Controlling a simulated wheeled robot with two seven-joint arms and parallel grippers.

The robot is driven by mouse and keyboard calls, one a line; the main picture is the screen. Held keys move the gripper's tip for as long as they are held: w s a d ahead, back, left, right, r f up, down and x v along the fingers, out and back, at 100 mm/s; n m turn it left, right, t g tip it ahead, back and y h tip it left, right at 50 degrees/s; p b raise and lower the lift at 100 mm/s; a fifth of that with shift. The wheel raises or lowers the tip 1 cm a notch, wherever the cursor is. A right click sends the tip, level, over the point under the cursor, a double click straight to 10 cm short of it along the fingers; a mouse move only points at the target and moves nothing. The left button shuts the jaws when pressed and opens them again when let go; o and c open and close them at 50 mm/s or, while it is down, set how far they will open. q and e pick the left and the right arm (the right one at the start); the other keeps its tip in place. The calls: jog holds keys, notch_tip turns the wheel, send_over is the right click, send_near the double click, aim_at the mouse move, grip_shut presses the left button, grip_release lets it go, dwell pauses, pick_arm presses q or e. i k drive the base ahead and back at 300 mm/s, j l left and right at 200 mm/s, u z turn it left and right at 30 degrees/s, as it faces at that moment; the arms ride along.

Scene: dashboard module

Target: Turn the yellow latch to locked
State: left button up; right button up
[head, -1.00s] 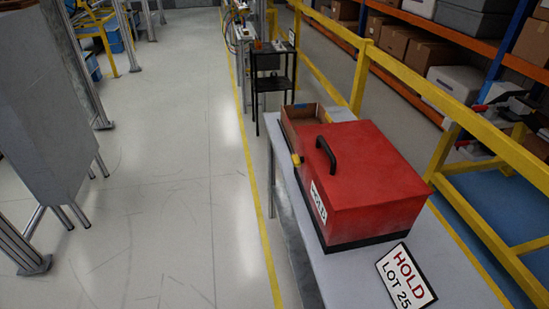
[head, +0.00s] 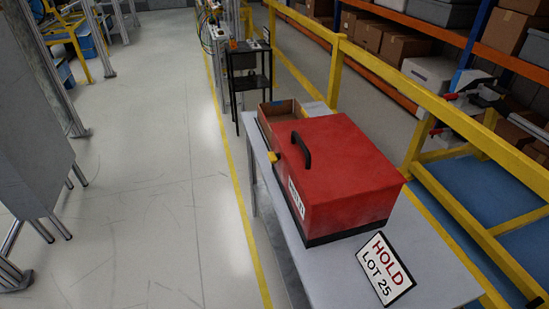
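A red box (head: 343,175) with a black handle (head: 300,150) on top and a dark base stands on a grey table. A small yellow part (head: 272,157) sits at its left side near the far corner. It may be the yellow latch, but it is too small to tell its shape or position. Neither of my grippers is in view.
A white sign reading HOLD LOT 25 (head: 385,268) stands on the grey table (head: 440,285) at the near end. An open brown carton (head: 282,110) is behind the red box. A yellow railing (head: 452,128) runs along the right. The pale floor (head: 140,200) to the left is clear.

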aim_at(273, 157)
jog(key=i+j+z, duration=0.1)
jog(key=z, duration=0.35)
jog(key=i+j+z, duration=0.1)
jog(key=z, duration=0.4)
jog(key=j+z, duration=0.2)
jog(key=z, duration=0.25)
jog(key=i+j+z, duration=0.1)
jog(key=j+z, duration=0.2)
jog(key=j, duration=0.4)
jog(key=j+z, duration=0.25)
jog(key=j, duration=0.4)
jog(key=j+z, duration=0.3)
jog(key=j, duration=0.4)
jog(key=k+j+z, duration=0.15)
jog(key=j+z, duration=0.15)
jog(key=j, duration=0.35)
